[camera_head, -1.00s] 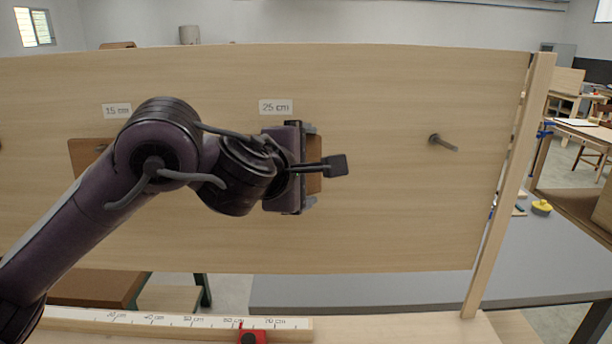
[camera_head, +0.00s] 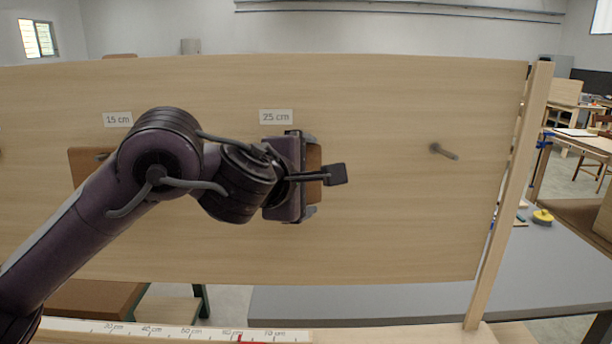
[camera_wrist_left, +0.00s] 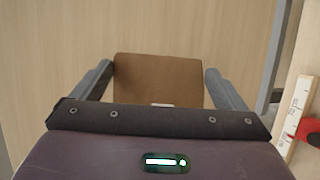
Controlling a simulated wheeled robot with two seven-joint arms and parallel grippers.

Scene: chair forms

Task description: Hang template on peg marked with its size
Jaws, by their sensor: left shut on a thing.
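My left gripper (camera_head: 313,180) is in front of the upright wooden board (camera_head: 400,230), just below the label "25 cm" (camera_head: 276,117). It is shut on a brown template (camera_head: 314,160), mostly hidden behind the gripper in the head view. In the left wrist view the template (camera_wrist_left: 158,80) lies between the two grey fingers, with the board close behind. Any peg under the "25 cm" label is hidden. Another brown template (camera_head: 83,168) is on the board under the label "15 cm" (camera_head: 118,119), partly covered by my arm. My right gripper is out of view.
A bare peg (camera_head: 443,151) sticks out of the board at the right, with no label seen above it. A wooden post (camera_head: 510,190) stands at the board's right edge. A ruler (camera_head: 170,331) with a red piece (camera_head: 245,338) lies below the board.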

